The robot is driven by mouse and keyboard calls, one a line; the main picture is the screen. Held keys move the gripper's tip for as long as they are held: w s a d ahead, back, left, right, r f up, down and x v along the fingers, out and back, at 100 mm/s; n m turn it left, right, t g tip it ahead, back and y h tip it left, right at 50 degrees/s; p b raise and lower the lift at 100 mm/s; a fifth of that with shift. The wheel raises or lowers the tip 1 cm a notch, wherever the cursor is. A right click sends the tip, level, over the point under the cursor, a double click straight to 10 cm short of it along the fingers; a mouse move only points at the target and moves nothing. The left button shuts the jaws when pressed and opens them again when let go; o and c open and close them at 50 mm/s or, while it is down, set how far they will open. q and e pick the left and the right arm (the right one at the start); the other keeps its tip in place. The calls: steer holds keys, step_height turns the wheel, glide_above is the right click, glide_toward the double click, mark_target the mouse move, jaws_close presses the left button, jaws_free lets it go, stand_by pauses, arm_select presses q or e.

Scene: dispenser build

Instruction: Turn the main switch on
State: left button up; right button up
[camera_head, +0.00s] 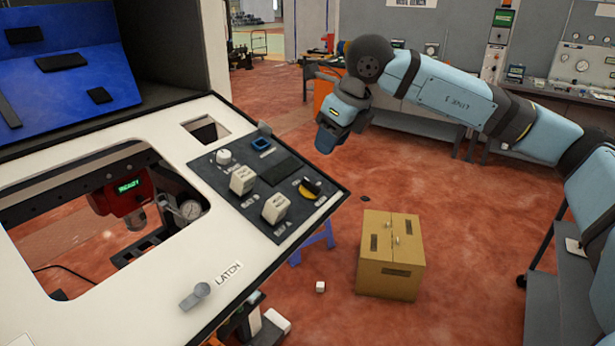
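A dark control panel (229,202) is set in the white sloping top of the machine at the left. A rotary switch with a black handle on a yellow base (310,188) sits at its right edge and looks like the main switch; its label is too small to read. My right arm comes in from the right, and its hand (329,138) hangs in the air beyond the panel's far right corner, apart from the switch. The fingers cannot be made out, so I cannot tell whether it is open or shut. My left gripper is not in view.
The panel also bears two white blocky knobs (243,180), a round white knob (224,157) and a blue-rimmed button (261,144). A grey latch knob (195,296) is at the front. A cardboard box (390,256) stands on the red floor. The air above the panel is clear.

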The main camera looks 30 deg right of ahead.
mark_target(311, 182)
steer(key=p+x, duration=0.1)
steer(key=x, duration=1)
steer(key=shift+f, duration=0.35)
steer(key=shift+c, duration=0.2)
jaws_close()
